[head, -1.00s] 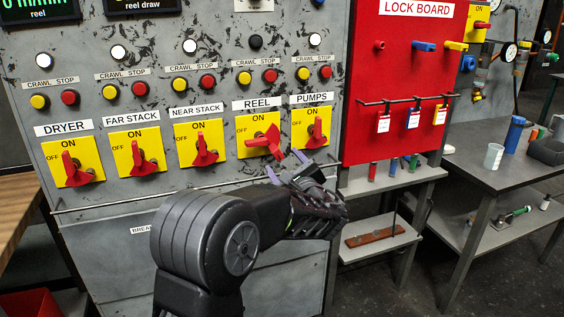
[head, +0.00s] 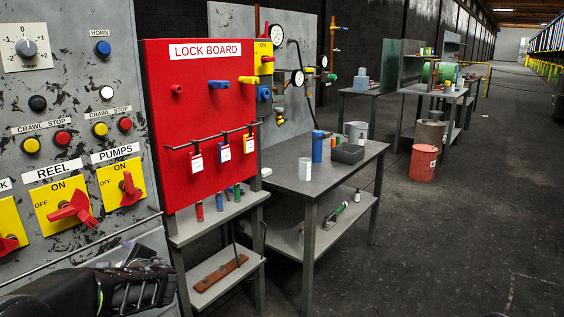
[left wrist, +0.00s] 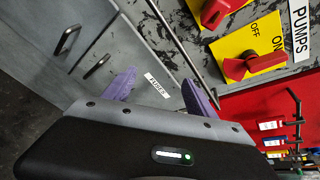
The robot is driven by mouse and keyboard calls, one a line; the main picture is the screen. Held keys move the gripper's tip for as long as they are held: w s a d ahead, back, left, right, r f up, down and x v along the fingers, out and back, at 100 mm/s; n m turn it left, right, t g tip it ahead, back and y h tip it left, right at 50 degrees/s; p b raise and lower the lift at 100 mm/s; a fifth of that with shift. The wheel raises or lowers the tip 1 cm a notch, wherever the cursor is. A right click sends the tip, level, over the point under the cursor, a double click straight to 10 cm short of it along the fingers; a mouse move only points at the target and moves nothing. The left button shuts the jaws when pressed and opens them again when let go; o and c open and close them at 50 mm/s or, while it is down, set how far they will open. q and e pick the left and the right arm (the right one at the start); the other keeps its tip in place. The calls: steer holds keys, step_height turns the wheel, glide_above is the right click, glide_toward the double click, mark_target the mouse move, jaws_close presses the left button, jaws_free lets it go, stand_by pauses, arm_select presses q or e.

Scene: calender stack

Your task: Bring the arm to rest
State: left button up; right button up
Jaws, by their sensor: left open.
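My left gripper comes in at the lower left of the head view, in front of the grey control panel (head: 85,130) and below its switches. In the left wrist view my left gripper (left wrist: 158,88) shows two purple fingers apart with nothing between them. The fingers lie over the lower grey panel face, clear of the switches. The red REEL switch (head: 70,208) and red PUMPS switch (head: 128,188) sit on yellow plates above the gripper. The PUMPS switch (left wrist: 252,64) also shows in the left wrist view. My right gripper is not in view.
The red lock board (head: 205,110) stands right of the panel, with tags hanging on it. Below is a shelf holding a brown bar (head: 220,272). A grey table (head: 325,175) with cups stands further right. Open dark floor (head: 440,240) lies beyond.

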arm_select(q)
steer(key=s+d+f+n+g+h+p, duration=0.3)
steer(key=s+d+f+h, duration=0.35)
steer(key=d+f, duration=0.7)
steer(key=s+d+f+n+g+h, duration=0.3)
steer(key=s+d+f+n+h, duration=0.4)
steer(key=d+f, duration=0.65)
steer(key=s+d+f+n+p, duration=0.1)
steer(key=s+d+f+n, duration=0.1)
steer(key=s, duration=0.5)
steer(key=s+d+f+n+g+h+p, duration=0.1)
steer(key=s+d+f+n+p, duration=0.1)
steer(key=s, duration=0.5)
steer(key=s+d+f+n+g+p, duration=0.1)
steer(key=s+d+f+n+p, duration=0.1)
steer(key=s+d+n, duration=0.2)
steer(key=s+n, duration=0.1)
steer(key=s, duration=0.2)
steer(key=shift+s+d+f, duration=0.2)
steer(key=shift+s+d, duration=0.05)
steer(key=shift+d, duration=0.1)
steer(key=shift+h, duration=0.25)
